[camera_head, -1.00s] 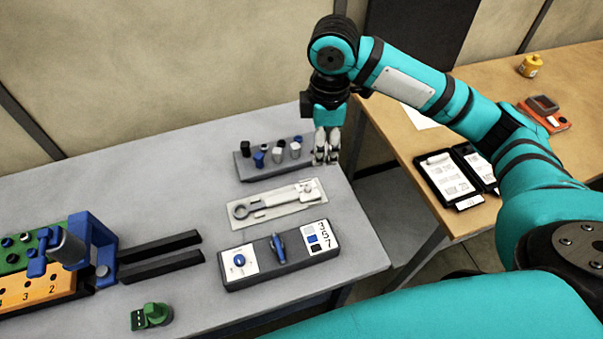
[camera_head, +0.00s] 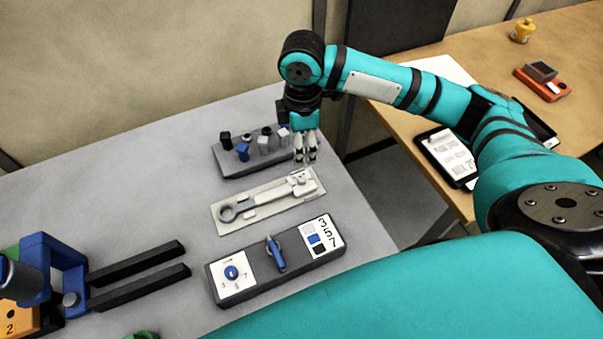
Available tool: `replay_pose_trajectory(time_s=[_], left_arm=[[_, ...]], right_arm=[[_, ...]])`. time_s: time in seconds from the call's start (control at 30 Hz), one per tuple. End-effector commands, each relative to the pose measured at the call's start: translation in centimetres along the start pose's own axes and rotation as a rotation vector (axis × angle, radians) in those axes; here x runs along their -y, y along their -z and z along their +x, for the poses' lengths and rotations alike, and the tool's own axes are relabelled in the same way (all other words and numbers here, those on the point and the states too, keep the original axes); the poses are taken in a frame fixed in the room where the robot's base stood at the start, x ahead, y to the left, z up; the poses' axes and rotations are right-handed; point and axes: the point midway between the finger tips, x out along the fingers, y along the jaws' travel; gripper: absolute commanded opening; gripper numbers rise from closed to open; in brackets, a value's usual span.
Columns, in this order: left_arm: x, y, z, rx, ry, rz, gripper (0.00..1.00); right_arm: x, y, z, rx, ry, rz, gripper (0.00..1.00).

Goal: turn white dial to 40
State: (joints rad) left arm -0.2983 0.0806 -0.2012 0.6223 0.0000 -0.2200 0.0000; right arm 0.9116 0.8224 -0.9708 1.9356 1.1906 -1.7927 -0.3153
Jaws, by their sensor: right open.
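No plainly white dial stands out. A dark control box (camera_head: 235,297) near the table's front carries a blue knob (camera_head: 231,272) on a white marked plate, and a blue lever (camera_head: 275,253). I cannot make out any 40. Behind the box, a pale wrench-shaped tool (camera_head: 265,200) lies on a light plate (camera_head: 228,226). My right gripper (camera_head: 305,158) is open and empty, pointing down above the table, near the right end of the knob rack and the tool's far right end. My left gripper is not in view.
A dark rack (camera_head: 232,168) holds several black, blue and white knobs. A blue clamp (camera_head: 65,262) and two black bars (camera_head: 140,262) stand at left. Grey table is clear behind.

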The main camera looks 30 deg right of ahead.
Motion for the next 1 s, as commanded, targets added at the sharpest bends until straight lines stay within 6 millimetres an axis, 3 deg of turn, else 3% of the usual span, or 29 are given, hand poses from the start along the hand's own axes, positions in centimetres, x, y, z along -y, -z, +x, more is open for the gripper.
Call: replay_pose_trajectory(time_s=[0.3,0.5,0.7,1.0], left_arm=[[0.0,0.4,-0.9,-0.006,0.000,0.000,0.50],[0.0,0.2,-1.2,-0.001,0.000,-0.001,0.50],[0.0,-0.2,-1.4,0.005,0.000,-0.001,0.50],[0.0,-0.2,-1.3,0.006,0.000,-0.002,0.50]], right_arm=[[0.1,-0.1,7.0,0.003,0.004,0.001,0.44],[0.1,0.0,10.2,0.001,0.003,0.001,0.44],[0.0,0.0,11.7,0.001,0.000,-0.001,0.44],[0.0,0.0,11.9,0.000,-0.001,-0.001,0.43]])
